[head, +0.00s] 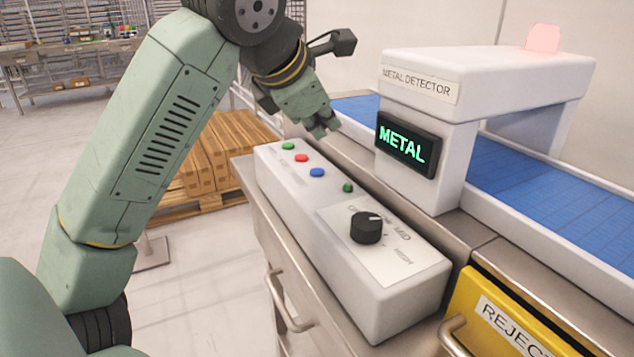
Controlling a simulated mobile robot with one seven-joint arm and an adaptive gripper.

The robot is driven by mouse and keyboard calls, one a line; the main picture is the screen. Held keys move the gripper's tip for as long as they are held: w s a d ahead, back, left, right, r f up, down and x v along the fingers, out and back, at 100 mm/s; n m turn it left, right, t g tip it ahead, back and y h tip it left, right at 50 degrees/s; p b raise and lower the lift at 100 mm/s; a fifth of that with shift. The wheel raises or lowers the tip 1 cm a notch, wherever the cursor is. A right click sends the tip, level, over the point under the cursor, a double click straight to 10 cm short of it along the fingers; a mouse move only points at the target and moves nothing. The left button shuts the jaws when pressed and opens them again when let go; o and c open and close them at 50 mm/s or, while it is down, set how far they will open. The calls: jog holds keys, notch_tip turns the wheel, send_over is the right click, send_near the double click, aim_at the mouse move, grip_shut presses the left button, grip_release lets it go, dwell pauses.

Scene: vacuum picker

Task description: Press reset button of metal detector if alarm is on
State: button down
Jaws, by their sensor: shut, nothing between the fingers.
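The metal detector (490,75) is a white arch over a blue conveyor belt at the right. Its display (407,144) shows "METAL" in green letters. The alarm lamp (542,39) on top is pale pink-red and looks lit. A white control box (350,262) in front carries green (288,146), red (301,158) and blue (317,172) buttons, a separate dark green button (347,188) and a black knob (366,228). The button labels are too small to read. My gripper (324,131) is shut and empty, above and beyond the far end of the box, apart from the buttons.
The blue belt (540,205) runs through the arch. A yellow reject bin (500,315) with a handle is at the lower right. Stacked boxes on a pallet (215,160) stand behind my arm. A cluttered table (70,60) is far left. The floor at left is open.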

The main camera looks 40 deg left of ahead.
aim_at(321, 172)
jog(key=shift+f+b, duration=1.15)
jog(key=shift+f, duration=0.8)
jog(key=shift+f, duration=0.1)
jog(key=shift+f+b, duration=0.35)
jog(key=shift+b, duration=0.05)
jog(key=shift+f+b, duration=0.35)
jog(key=shift+f, duration=0.05)
dwell(0.5)
jog(key=shift+r+p, duration=0.6)
jog(key=shift+r, duration=0.25)
jog(key=shift+r+p, duration=1.95)
jog(key=shift+r, duration=0.6)
